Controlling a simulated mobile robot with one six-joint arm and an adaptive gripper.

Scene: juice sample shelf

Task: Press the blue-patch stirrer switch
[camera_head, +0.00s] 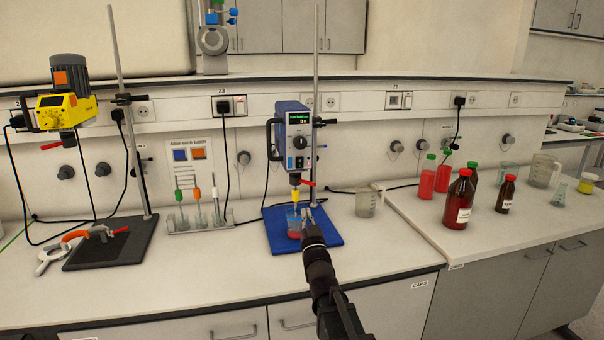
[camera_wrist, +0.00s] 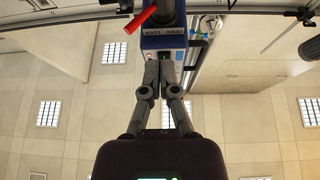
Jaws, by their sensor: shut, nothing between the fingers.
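The blue stirrer (camera_head: 297,140) with a dark display and a knob hangs on a stand over a blue base plate (camera_head: 330,240). A beaker with red liquid (camera_head: 294,228) stands under it. My gripper (camera_head: 311,214) is low in front of the stirrer, beside the beaker in the picture. In the wrist view, looking up, my gripper (camera_wrist: 159,72) is shut and empty, with its fingertips below the stirrer's underside (camera_wrist: 164,42).
A red lever (camera_wrist: 141,17) sticks out near the stirrer's shaft. A yellow stirrer (camera_head: 65,108) hangs at the left. A rack with coloured-top tools (camera_head: 200,222) and an empty beaker (camera_head: 367,204) flank the blue plate. Bottles (camera_head: 459,200) stand at the right. The front counter is clear.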

